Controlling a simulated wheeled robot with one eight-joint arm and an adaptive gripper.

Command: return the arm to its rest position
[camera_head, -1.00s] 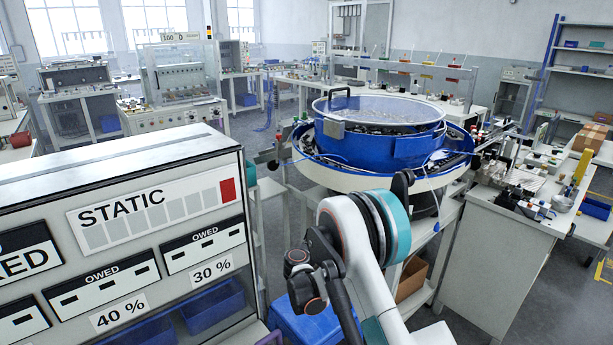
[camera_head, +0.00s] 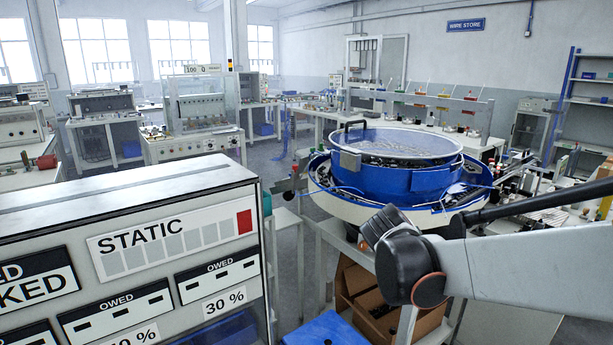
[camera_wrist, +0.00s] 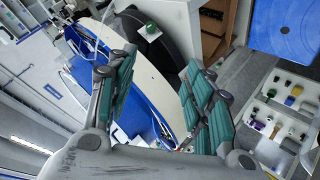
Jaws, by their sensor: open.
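My gripper (camera_wrist: 160,72) shows in the wrist view with its two teal-padded fingers spread apart and nothing between them. My arm (camera_head: 480,265) reaches in from the right edge of the head view, in front of the bowl feeder's bench. The gripper itself is not visible in the head view. The blue connector bowl (camera_head: 395,183) sits on its round white-rimmed base (camera_head: 355,207). In the wrist view the base's pale rim (camera_wrist: 150,85) lies behind the fingers, tilted; I cannot tell the distance.
A grey cabinet (camera_head: 120,195) with a STATIC panel stands close at left. Cardboard boxes (camera_head: 375,310) sit under the feeder, near a blue lid (camera_head: 325,330). A tray of small parts (camera_wrist: 270,140) shows at right in the wrist view. Benches line the back.

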